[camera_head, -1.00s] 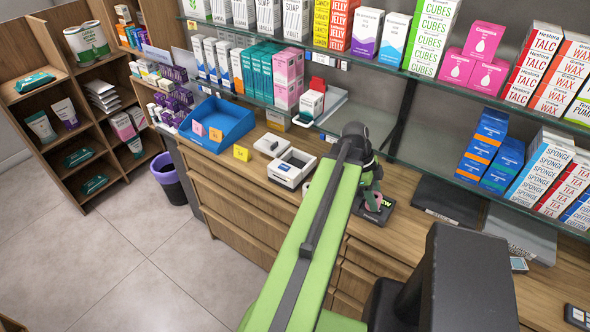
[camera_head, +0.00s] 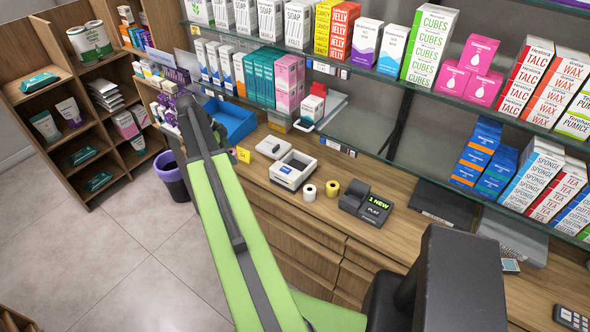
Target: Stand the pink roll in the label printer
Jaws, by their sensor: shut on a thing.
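I cannot make out the pink roll in this view. A white roll (camera_head: 309,192) and a yellow roll (camera_head: 332,188) stand on the counter to the right of the printer. My green and black arm reaches up to the left, over the counter's left end by the blue tray. My gripper's fingers and anything between them are hidden behind the arm.
A small white device (camera_head: 271,147) lies behind the printer, and a blue tray (camera_head: 232,120) is partly covered by my arm. A stocked glass shelf (camera_head: 350,123) overhangs the counter's back.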

